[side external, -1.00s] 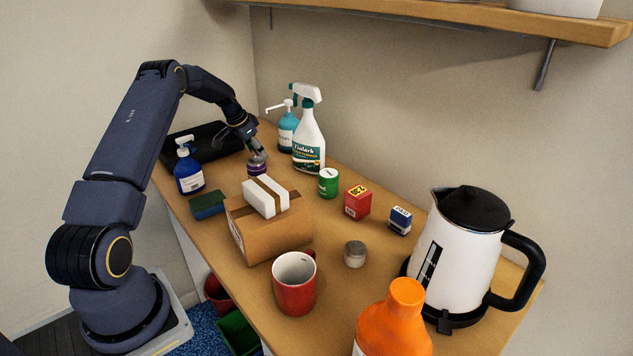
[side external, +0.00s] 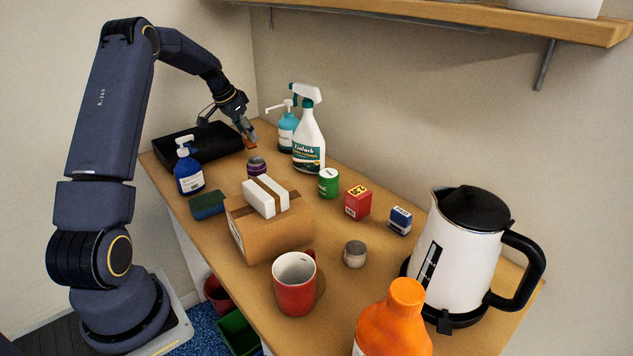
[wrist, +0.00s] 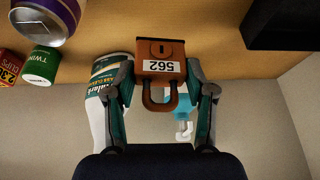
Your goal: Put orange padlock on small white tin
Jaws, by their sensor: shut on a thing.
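My gripper (side external: 248,140) is shut on the orange padlock (side external: 252,144) and holds it in the air, behind a purple tin (side external: 257,167). In the wrist view the padlock (wrist: 163,52) sits between the two fingers (wrist: 160,80), its shackle toward my palm and a white label reading 562. A small tin with a pale grey-white lid (side external: 355,247) stands on the table between the red mug and the kettle; it looks grey rather than clearly white. My gripper is far from it.
A brown carton (side external: 270,232) bearing a white box (side external: 266,197) stands mid-table. Around are a green tin (side external: 329,184), red box (side external: 357,203), red mug (side external: 294,285), kettle (side external: 463,260) and orange bottle (side external: 392,325). A spray bottle (side external: 308,145) and a black tray (side external: 190,150) are near the gripper.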

